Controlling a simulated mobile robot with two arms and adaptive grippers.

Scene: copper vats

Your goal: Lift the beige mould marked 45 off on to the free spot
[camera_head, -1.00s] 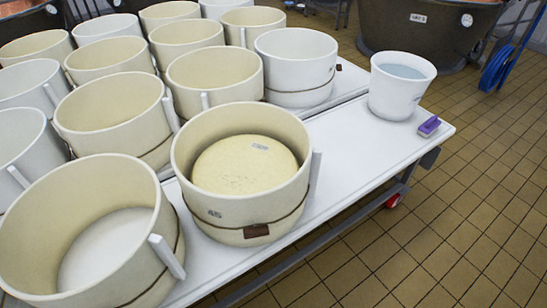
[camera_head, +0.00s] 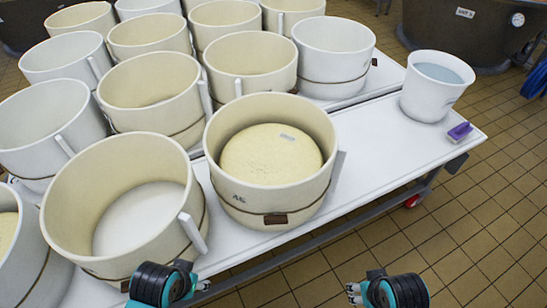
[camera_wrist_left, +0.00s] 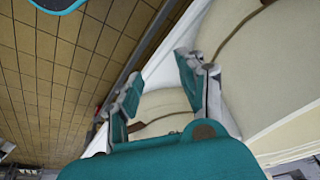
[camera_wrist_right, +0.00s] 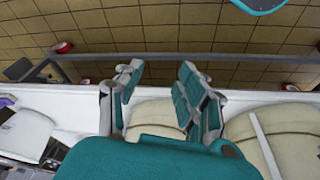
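The beige mould marked 45 (camera_head: 238,198) stands upright at the front edge of the white table, with a pale yellow cheese (camera_head: 272,153) inside it. A dark band with a brown tag runs around its lower wall. My left gripper (camera_head: 204,285) is in front of the table, below and left of this mould. My right gripper (camera_head: 352,290) is in front and to its right. Both are apart from it. In the left wrist view the left fingers (camera_wrist_left: 158,90) are spread and empty. In the right wrist view the right fingers (camera_wrist_right: 157,88) are spread too, with nothing between them.
Right of the mould the white tabletop (camera_head: 375,145) is bare up to a white bucket (camera_head: 430,95) of liquid and a purple brush (camera_head: 460,131). An empty beige mould (camera_head: 85,235) stands close on the left. Several empty moulds stand behind. Tiled floor (camera_head: 450,230) lies in front.

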